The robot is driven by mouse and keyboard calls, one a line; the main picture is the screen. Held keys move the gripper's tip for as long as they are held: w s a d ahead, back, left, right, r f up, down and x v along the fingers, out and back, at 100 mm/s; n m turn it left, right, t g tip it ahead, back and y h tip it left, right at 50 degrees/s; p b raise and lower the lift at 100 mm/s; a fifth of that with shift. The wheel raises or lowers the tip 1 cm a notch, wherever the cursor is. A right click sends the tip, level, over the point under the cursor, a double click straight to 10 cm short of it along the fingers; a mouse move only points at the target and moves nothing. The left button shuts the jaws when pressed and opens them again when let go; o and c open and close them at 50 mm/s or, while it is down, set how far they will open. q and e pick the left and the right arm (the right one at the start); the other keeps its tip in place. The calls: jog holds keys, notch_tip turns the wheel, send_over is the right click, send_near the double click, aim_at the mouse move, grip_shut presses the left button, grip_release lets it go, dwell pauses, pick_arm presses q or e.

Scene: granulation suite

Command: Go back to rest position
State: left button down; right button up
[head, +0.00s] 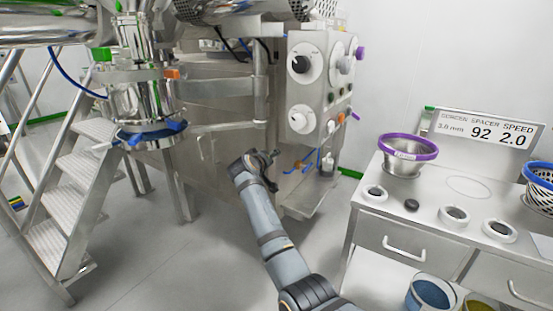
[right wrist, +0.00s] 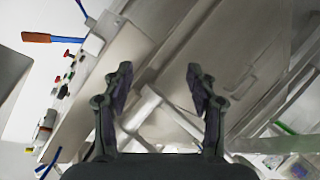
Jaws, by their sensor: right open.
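My right arm comes up from the bottom of the head view. Its gripper (head: 268,158) is in front of the steel machine, left of and below the control panel. In the right wrist view the gripper (right wrist: 157,82) has its two fingers wide apart with nothing between them. Pale machine panels and frame parts lie beyond the fingers, tilted in that view. My left gripper is in neither view.
The control panel (head: 318,85) with knobs stands close to the right gripper. A steel bench (head: 400,215) at right holds a purple-rimmed sieve (head: 408,160) and several rings. Steps (head: 80,205) stand at left. The floor (head: 160,270) between is clear.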

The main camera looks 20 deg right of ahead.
jog(key=shift+s+d+f, duration=0.1)
jog(key=shift+d+f, duration=0.05)
jog(key=shift+f, duration=0.4)
jog(key=shift+d+f, duration=0.15)
jog(key=shift+f, duration=0.35)
